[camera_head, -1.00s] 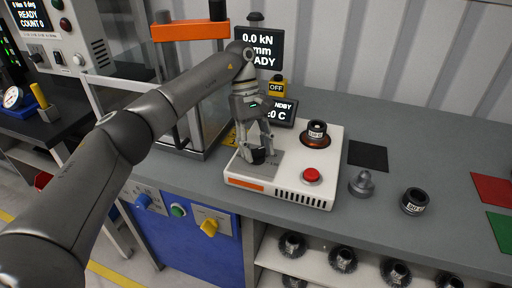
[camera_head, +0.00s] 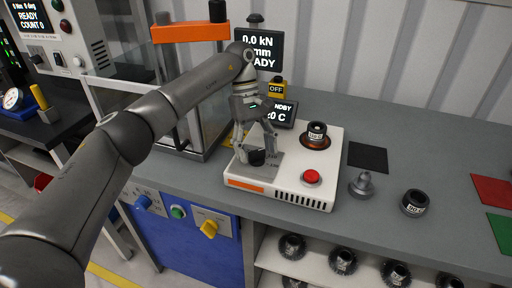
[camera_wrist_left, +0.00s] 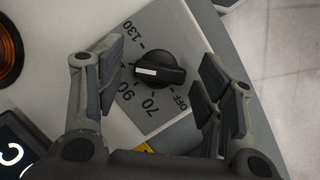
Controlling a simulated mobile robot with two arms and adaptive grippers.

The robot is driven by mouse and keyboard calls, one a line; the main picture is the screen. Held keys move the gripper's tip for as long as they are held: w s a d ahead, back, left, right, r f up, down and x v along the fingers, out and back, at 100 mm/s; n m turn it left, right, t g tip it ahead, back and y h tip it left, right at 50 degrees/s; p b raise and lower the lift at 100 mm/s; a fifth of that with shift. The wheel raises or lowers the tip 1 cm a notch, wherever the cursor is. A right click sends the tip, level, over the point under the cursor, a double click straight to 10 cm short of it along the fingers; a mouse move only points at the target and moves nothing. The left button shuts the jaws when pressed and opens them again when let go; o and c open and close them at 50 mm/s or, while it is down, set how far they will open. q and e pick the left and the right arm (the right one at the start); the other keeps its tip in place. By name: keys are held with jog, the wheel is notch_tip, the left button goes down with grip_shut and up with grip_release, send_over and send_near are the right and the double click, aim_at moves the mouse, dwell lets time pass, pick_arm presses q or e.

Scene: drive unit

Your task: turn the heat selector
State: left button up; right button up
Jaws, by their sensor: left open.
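The heat selector is a black knob (camera_head: 257,157) on a grey plate at the front left of the white heater unit (camera_head: 305,185). In the left wrist view the knob (camera_wrist_left: 158,70) shows whole, with a white mark on its left side. Printed labels OFF, 70, 90 and 130 surround it; a finger may hide part of the scale. My left gripper (camera_head: 257,150) is open above the plate. In the wrist view its fingers (camera_wrist_left: 160,75) stand on both sides of the knob, with visible gaps. My right gripper is not in view.
A red button (camera_head: 312,176) is right of the selector. A dark ring (camera_head: 317,130) sits on the heater's back right. A small display (camera_head: 282,113) and a glass-sided press (camera_head: 200,125) stand behind and left. A metal knob-like piece (camera_head: 362,184) and another ring (camera_head: 415,202) are to the right.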

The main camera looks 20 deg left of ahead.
pick_arm(q)
jog(key=v, duration=0.7)
jog(key=shift+r, duration=0.25)
